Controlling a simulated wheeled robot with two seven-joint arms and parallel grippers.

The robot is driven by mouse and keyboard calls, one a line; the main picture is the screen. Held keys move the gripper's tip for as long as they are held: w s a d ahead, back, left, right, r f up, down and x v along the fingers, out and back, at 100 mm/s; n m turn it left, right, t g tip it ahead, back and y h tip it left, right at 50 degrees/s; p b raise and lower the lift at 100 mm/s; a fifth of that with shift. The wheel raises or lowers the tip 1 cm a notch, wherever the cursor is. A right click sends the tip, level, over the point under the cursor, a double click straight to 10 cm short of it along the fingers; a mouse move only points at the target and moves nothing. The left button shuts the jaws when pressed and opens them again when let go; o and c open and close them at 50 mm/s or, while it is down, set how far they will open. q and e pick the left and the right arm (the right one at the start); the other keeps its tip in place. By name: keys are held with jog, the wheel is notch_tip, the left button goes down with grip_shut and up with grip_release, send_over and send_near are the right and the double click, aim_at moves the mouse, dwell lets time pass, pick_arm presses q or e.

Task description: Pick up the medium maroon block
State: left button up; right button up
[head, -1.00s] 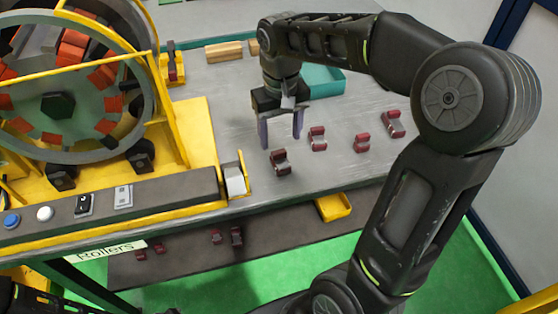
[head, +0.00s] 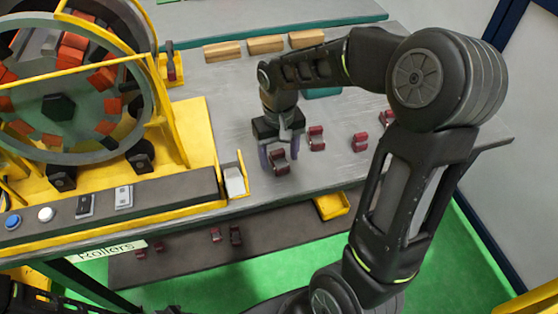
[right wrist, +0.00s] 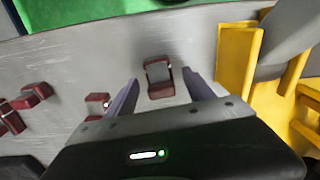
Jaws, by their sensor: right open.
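Several maroon blocks with grey middles lie on the grey table. One maroon block (head: 279,163) is right at my right gripper (head: 279,160), near the table's front edge. In the right wrist view this block (right wrist: 159,77) sits between and just beyond the two open fingers of the gripper (right wrist: 160,88). The fingers do not visibly grip it. Another maroon block (head: 316,139) lies just right of the gripper, and a further one (head: 360,142) lies beyond that. Another (head: 388,117) is partly hidden by my right arm. My left gripper is not seen.
A yellow stator machine (head: 200,140) with a large ring stands at the left. Wooden blocks (head: 266,44) lie at the back. A teal tray (head: 322,92) is mostly hidden behind my arm. A lower shelf (head: 280,224) holds small maroon pieces and a yellow bin (head: 332,205).

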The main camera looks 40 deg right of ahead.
jog(key=shift+c, duration=0.4)
grip_shut()
dwell(0.7)
dwell(0.8)
